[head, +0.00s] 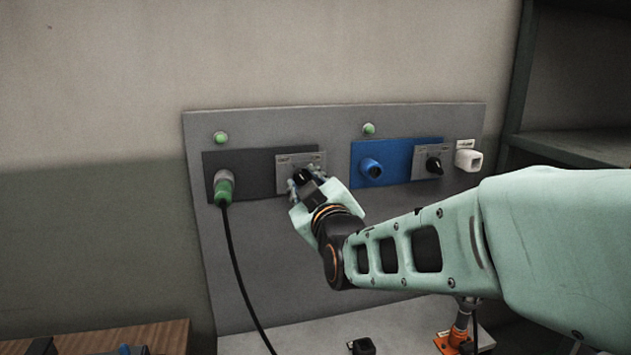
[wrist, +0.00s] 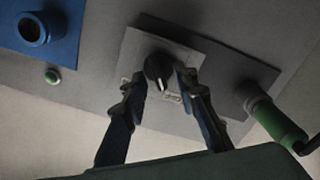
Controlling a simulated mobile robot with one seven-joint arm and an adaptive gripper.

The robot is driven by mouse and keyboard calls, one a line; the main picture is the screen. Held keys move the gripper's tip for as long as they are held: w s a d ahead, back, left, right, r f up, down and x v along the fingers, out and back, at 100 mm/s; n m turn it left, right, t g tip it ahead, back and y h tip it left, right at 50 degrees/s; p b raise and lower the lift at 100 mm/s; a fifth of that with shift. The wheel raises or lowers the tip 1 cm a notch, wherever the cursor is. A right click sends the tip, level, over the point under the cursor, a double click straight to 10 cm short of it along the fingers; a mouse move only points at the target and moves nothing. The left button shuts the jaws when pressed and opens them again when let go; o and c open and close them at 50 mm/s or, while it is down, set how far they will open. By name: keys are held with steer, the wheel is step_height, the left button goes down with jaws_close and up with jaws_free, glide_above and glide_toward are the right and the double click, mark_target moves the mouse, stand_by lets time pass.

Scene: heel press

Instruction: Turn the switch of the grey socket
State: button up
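The grey socket (head: 238,176) is a dark grey panel on the left of the wall board, with a green plug (head: 223,188) in it. It also shows in the wrist view (wrist: 222,87). Its switch is a round black knob (head: 302,176) with a white mark, on a light grey plate (head: 287,160); the knob is clear in the wrist view (wrist: 158,70). My gripper (head: 306,187) is at the knob. In the wrist view my gripper (wrist: 160,78) has one finger on each side of the knob, with small gaps; firm contact cannot be seen.
A blue socket (head: 397,153) with its own black knob (head: 433,165) is to the right, beside a white box (head: 467,157). Green buttons (head: 221,138) (head: 369,129) sit above the sockets. A black cable (head: 237,270) hangs from the plug. A shelf (head: 580,150) stands at the right.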

steer(key=shift+w, duration=0.1)
steer(key=shift+c, duration=0.7)
jaws_close()
steer(key=shift+f+m+b, duration=0.1)
steer(key=shift+m+b, duration=0.2)
steer(key=shift+b, duration=0.25)
steer(key=m+b, duration=0.1)
steer(key=b, duration=0.2)
steer(key=shift+d+f+m, duration=0.15)
steer(key=shift+m, duration=0.25)
steer(key=m+b, duration=0.4)
steer(key=b, duration=0.2)
steer(key=shift+d, duration=0.1)
steer(key=m+b, duration=0.4)
steer(key=b, duration=0.1)
steer(key=shift+m, duration=0.4)
steer(key=shift+w+d+m+b, duration=0.1)
steer(key=shift+m+b, duration=0.95)
steer(key=shift+m, duration=0.15)
steer(key=shift+r+m, duration=0.2)
steer(key=shift+m, duration=0.1)
